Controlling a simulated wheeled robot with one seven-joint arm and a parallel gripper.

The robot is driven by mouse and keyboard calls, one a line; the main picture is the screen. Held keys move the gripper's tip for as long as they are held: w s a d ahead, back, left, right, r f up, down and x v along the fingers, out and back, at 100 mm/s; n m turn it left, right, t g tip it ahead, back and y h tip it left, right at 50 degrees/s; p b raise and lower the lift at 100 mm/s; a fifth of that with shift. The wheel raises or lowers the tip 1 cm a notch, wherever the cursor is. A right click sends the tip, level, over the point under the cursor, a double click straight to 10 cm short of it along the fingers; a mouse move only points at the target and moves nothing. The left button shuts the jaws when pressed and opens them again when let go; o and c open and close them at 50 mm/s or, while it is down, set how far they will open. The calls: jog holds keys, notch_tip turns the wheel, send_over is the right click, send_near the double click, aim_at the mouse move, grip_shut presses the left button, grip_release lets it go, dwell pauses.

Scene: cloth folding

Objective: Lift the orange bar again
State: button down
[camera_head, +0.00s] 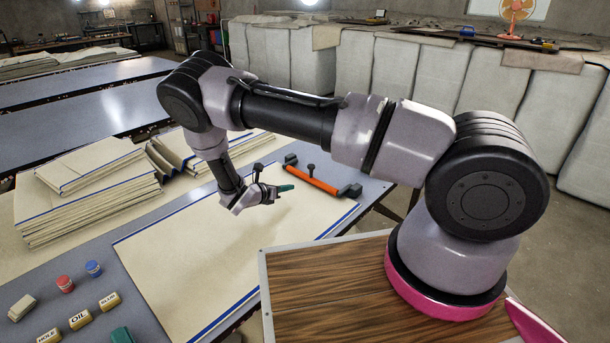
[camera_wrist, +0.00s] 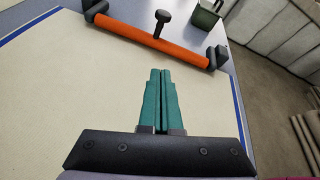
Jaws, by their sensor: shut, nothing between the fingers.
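The orange bar (camera_head: 319,178) lies across the far right end of the cream cloth (camera_head: 200,262), with black end blocks and a black knob standing up from its middle. In the wrist view the orange bar (camera_wrist: 150,40) runs across the top, and its black knob (camera_wrist: 161,22) shows beyond it. My gripper (camera_head: 290,188) is over the cloth, just left of and nearer than the bar. Its green fingers (camera_wrist: 160,75) are shut together and empty, pointing toward the bar and apart from it.
A stack of folded cloths (camera_head: 90,195) stands at the left. Small labelled blocks (camera_head: 79,319), a red cap (camera_head: 65,284) and a blue cap (camera_head: 93,268) sit at the table's near left. A dark green box (camera_wrist: 205,15) is beyond the bar. The cloth's middle is clear.

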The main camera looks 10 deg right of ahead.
aim_at(303, 193)
jog(key=x, duration=0.9)
jog(key=shift+d, duration=0.15)
jog(key=shift+w+d+r, duration=0.3)
jog(key=shift+w+r, duration=0.2)
jog(key=shift+w, duration=0.1)
jog(key=shift+w+d+r, duration=0.3)
jog(key=shift+w+r, duration=0.2)
jog(key=shift+w, duration=0.05)
jog(key=shift+w+d+r, duration=0.2)
jog(key=shift+w+r, duration=0.05)
jog(key=shift+r, duration=0.2)
jog(key=shift+w+d+r+g+y, duration=0.1)
jog(key=shift+r+g+y, duration=0.2)
